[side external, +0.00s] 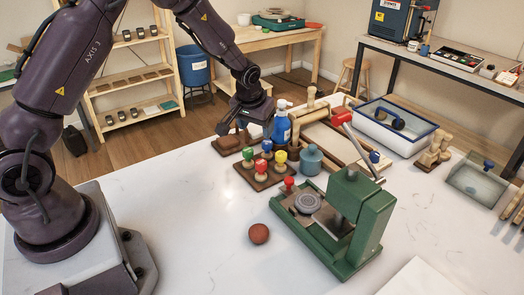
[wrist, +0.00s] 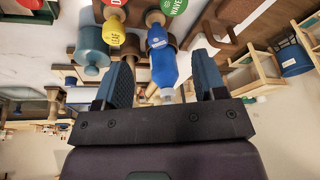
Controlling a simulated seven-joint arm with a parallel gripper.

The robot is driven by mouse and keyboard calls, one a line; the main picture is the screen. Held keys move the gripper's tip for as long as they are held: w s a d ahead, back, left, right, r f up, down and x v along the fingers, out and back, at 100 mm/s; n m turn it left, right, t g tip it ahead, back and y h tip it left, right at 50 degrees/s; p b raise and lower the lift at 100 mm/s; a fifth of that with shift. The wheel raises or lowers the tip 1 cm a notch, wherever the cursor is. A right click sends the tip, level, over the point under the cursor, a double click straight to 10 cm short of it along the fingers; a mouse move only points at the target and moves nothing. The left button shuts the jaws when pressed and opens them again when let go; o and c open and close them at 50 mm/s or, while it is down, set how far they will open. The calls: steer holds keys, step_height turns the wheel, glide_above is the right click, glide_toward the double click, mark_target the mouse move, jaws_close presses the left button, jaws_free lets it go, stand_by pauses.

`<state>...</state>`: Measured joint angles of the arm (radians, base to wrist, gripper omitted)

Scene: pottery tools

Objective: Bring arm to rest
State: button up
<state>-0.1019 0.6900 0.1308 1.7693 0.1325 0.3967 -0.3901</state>
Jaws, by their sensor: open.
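My gripper (side external: 245,118) hangs over the back part of the white worktop, at the end of my raised, bent arm. It points down behind the stamp rack, just left of a blue pump bottle (side external: 281,127). In the wrist view my gripper (wrist: 162,62) shows two dark blue fingers spread well apart. I see nothing held between them. The blue bottle (wrist: 163,68) shows in the gap in that picture, but whether it lies between the fingers or beyond them is hard to tell.
Stamps with coloured knobs (side external: 265,160) stand in a rack near the gripper. A teal jar (side external: 311,160), a green press (side external: 350,215) and a clay ball (side external: 258,233) are in front. The worktop's (side external: 190,220) left-front area is clear.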

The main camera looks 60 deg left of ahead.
steer(key=s+d+r+m+t, duration=0.1)
steer(key=s+d+r, duration=0.3)
steer(key=s+r, duration=0.3)
steer(key=s+d+r+m+h, duration=0.1)
steer(key=s+d+r+m, duration=0.1)
steer(key=s+r, duration=0.5)
steer(key=s+d+r+m+t+h, duration=0.1)
steer(key=s+d+r+m, duration=0.1)
steer(key=s+d+r, duration=0.3)
steer(key=s+r, duration=0.3)
steer(key=s, duration=0.4)
steer(key=shift+d+t, duration=0.3)
steer(key=shift+d, duration=0.05)
steer(key=shift+s+r, duration=0.1)
